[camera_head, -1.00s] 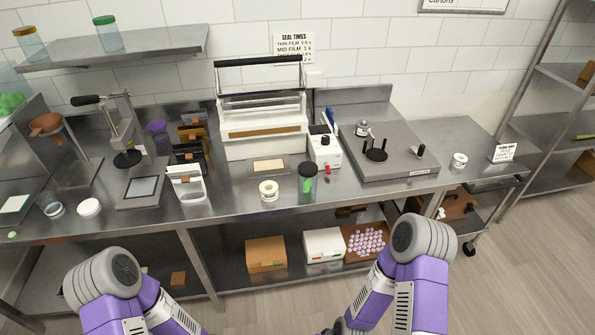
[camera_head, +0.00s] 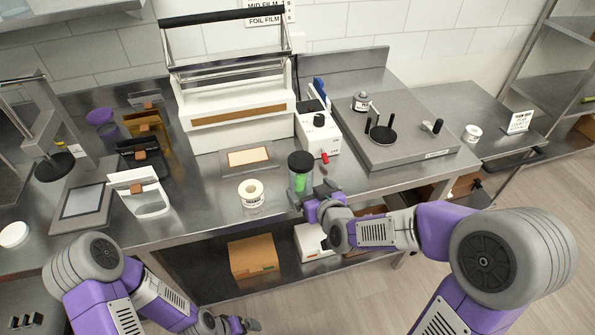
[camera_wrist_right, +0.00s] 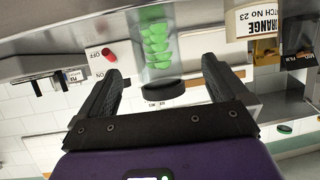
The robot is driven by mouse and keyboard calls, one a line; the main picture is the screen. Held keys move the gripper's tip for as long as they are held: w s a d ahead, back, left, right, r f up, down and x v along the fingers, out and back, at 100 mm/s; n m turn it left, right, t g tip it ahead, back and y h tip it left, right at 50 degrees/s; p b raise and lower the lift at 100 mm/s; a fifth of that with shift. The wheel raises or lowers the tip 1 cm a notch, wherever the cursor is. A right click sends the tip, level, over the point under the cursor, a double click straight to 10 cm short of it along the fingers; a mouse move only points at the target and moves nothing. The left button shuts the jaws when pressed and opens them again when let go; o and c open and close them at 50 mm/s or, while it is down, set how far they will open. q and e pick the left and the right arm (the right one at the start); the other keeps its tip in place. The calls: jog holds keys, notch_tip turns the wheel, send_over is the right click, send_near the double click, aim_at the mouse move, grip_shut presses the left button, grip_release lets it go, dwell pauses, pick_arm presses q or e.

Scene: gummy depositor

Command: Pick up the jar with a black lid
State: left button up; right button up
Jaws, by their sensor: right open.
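The jar with a black lid (camera_head: 300,170) stands upright near the front edge of the steel table, with green contents showing through its clear wall. My right gripper (camera_head: 312,191) is open just in front of the jar in the head view. In the right wrist view, which looks upside down, the jar (camera_wrist_right: 160,35) appears between the two spread fingers of my right gripper (camera_wrist_right: 161,68).
A grey scale-like platform (camera_head: 405,145) is to the right, a large sealer (camera_head: 235,115) behind. The table front (camera_head: 215,218) has some bare room.

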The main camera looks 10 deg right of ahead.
aim_at(305, 180)
jog(key=w, duration=0.2)
jog(key=shift+w+f, duration=0.1)
jog(key=shift+w, duration=0.25)
jog(key=shift+w+a+f+b, duration=0.1)
jog(key=shift+w+f+b, duration=0.1)
jog(key=shift+w+b, duration=0.35)
jog(key=b+x, duration=0.1)
jog(key=x, duration=0.3)
jog(key=shift+w+r, duration=0.1)
jog(key=shift+w, duration=0.25)
pick_arm(q)
jog(key=shift+w+f, duration=0.2)
jog(key=shift+f, duration=0.4)
jog(key=shift+w+f, duration=0.2)
jog(key=shift+f, duration=0.4)
pick_arm(e)
jog(key=c, duration=1)
